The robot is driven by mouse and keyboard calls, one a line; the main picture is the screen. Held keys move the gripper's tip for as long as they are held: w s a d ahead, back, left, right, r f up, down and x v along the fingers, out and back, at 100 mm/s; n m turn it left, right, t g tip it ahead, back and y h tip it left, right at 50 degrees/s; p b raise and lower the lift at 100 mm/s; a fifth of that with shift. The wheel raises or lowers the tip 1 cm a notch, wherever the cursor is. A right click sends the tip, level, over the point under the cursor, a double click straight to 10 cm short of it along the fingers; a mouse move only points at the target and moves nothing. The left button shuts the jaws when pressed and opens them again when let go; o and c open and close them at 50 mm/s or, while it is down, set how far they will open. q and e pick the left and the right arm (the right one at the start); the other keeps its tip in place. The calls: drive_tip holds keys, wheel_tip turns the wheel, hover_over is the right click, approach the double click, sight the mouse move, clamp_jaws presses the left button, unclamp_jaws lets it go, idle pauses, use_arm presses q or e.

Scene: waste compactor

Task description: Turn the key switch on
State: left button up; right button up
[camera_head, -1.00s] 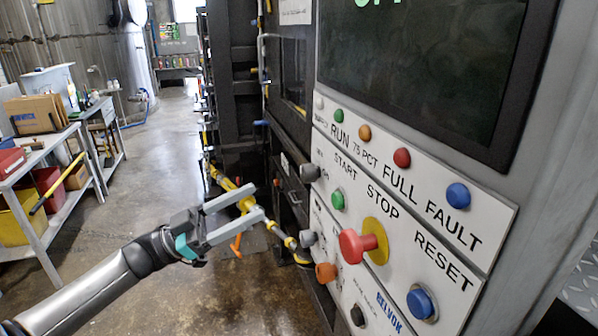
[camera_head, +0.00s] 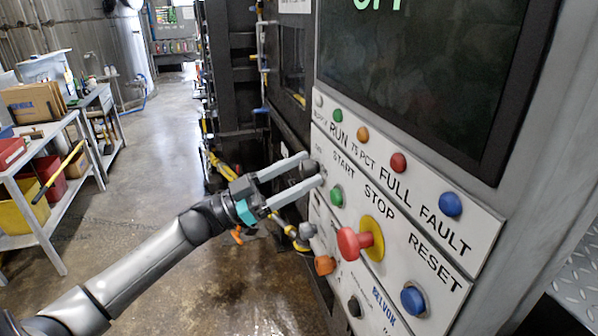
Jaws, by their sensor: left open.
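The control panel (camera_head: 400,212) carries a grey knob-like switch (camera_head: 313,166) at its left edge, left of the green START button (camera_head: 336,194). I take it for the key switch; its small labels are too blurred to read. My left gripper (camera_head: 312,168) is open, with its two fingertips at this switch, one above and one below it. The fingers partly hide it, and I cannot tell whether they touch it. A second grey knob (camera_head: 307,230) sits lower on the panel. My right gripper is not in view.
The red STOP mushroom button (camera_head: 354,242) sticks out below and right of the fingers. An orange knob (camera_head: 325,265) and a blue RESET button (camera_head: 413,300) are lower. A dark screen (camera_head: 420,75) is above. Open floor lies left, with a shelf table (camera_head: 50,185) beyond.

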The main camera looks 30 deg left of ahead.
use_arm(q)
clamp_jaws()
idle(0.5)
drive_tip(key=shift+w+a+r+m+g+h+b, duration=0.1)
drive_tip(key=shift+m+g+h+b, duration=0.25)
drive_tip(key=shift+m+g+b, duration=1.6)
drive_tip(key=shift+w+a+m+g+h+b, duration=0.1)
drive_tip(key=shift+m+g+h+b, duration=0.45)
drive_tip(key=shift+m, duration=2.7)
drive_tip(key=shift+a+r+m+g+h+b, duration=0.15)
drive_tip(key=shift+m+g+b, duration=0.75)
drive_tip(key=shift+m+b, duration=1.2)
drive_tip(key=shift+d+m+p, duration=0.1)
drive_tip(key=shift+m+p, duration=0.4)
drive_tip(key=shift+m, duration=0.3)
